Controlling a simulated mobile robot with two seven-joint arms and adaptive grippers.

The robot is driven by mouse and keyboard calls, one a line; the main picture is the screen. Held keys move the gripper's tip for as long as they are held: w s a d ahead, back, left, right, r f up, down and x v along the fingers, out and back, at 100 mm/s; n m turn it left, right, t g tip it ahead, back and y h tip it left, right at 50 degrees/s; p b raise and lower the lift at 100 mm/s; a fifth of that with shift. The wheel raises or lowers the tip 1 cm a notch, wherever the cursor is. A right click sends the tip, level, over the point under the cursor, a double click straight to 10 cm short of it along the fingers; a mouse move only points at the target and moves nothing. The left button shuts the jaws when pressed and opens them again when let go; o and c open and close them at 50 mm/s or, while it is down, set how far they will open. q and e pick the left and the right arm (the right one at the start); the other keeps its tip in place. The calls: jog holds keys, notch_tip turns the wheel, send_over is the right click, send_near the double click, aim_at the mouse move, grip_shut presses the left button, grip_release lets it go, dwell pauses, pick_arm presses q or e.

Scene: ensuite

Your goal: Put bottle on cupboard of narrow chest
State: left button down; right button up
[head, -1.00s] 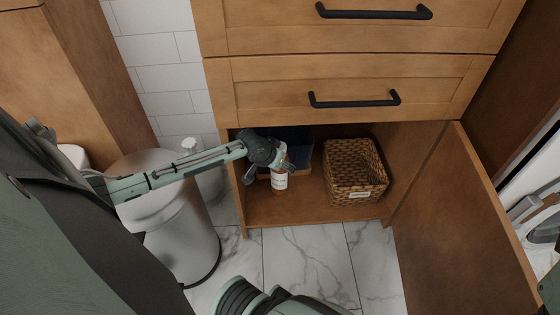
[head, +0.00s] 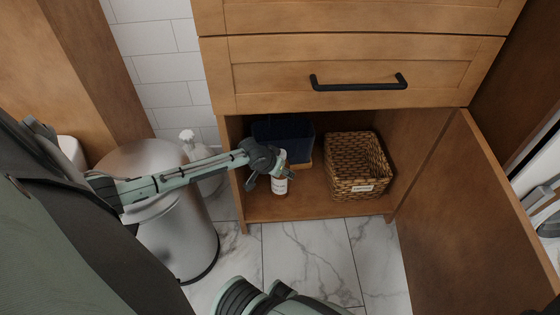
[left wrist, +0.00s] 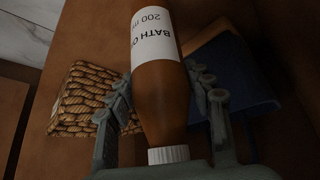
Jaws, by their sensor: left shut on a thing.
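The bottle (head: 280,184) is amber with a white label and a white cap. It is upright in the head view, inside the open lower cupboard (head: 310,208) of the wooden chest, near its front left. My left gripper (head: 272,168) is shut on the bottle. In the left wrist view the fingers (left wrist: 168,110) lie on both sides of the bottle (left wrist: 160,85), and its label reads "BATH" and "200 ml". I cannot tell whether the bottle's base touches the cupboard floor.
A woven basket (head: 357,165) stands at the right inside the cupboard, and a dark blue bin (head: 280,137) behind the bottle. The cupboard door (head: 470,210) hangs open at right. A metal trash can (head: 160,215) stands at left. Marble floor lies in front.

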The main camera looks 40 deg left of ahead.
pick_arm(q)
jog(key=c, duration=0.6)
grip_release()
jog(key=shift+c, duration=0.2)
